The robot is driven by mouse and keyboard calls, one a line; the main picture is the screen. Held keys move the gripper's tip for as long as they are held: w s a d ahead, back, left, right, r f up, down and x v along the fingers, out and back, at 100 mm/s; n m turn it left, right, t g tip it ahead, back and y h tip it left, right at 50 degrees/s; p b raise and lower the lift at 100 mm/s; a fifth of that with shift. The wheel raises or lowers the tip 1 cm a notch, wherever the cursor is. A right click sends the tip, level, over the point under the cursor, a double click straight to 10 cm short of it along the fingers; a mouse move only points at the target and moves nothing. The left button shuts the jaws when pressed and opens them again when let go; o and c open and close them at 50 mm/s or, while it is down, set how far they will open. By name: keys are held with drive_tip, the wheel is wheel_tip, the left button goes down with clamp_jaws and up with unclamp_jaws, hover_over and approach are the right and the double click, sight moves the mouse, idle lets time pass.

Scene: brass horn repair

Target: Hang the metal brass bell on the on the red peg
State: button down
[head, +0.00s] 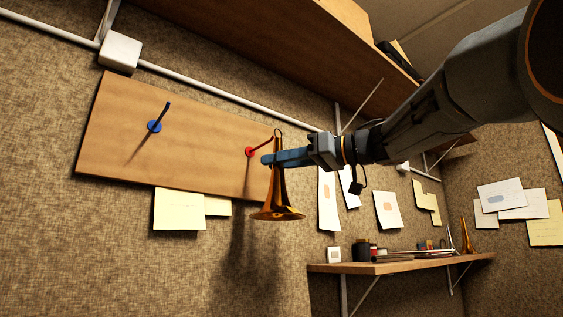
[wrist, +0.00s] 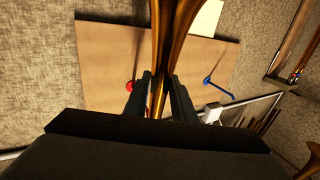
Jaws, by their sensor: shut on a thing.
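The brass bell (head: 276,203) hangs with its flared mouth down, and a thin wire loop shows at its top end. My gripper (head: 268,160) is shut on the bell's narrow upper tube. In the wrist view the bell (wrist: 172,40) runs between the two dark fingers of my gripper (wrist: 159,97). The red peg (head: 250,152) juts from the wooden board (head: 200,150), just left of the bell's upper end. In the wrist view the red peg's base (wrist: 130,86) shows beside a finger, its rod mostly hidden. The loop appears apart from the peg; depth is hard to tell.
A blue peg (head: 154,126) is at the board's left. Yellow notes (head: 180,210) are below the board. A wooden shelf (head: 400,265) with jars and another brass bell (head: 466,237) is at the lower right. A white conduit (head: 230,98) runs above the board.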

drive_tip(key=w+a, duration=0.2)
drive_tip(key=w, duration=0.1)
drive_tip(key=w+a, duration=0.1)
drive_tip(key=shift+w+a+f, duration=0.1)
drive_tip(key=shift+w+f, duration=0.1)
drive_tip(key=shift+f, duration=0.2)
idle(0.4)
drive_tip(key=shift+w+f+p, duration=0.1)
drive_tip(key=shift+f+p, duration=0.05)
drive_tip(key=shift+p, duration=0.25)
idle(0.3)
drive_tip(key=c, duration=1.4)
unclamp_jaws()
drive_tip(key=b+v, duration=0.2)
drive_tip(key=v, duration=0.5)
drive_tip(key=shift+s+d, duration=0.25)
drive_tip(key=shift+d, duration=0.1)
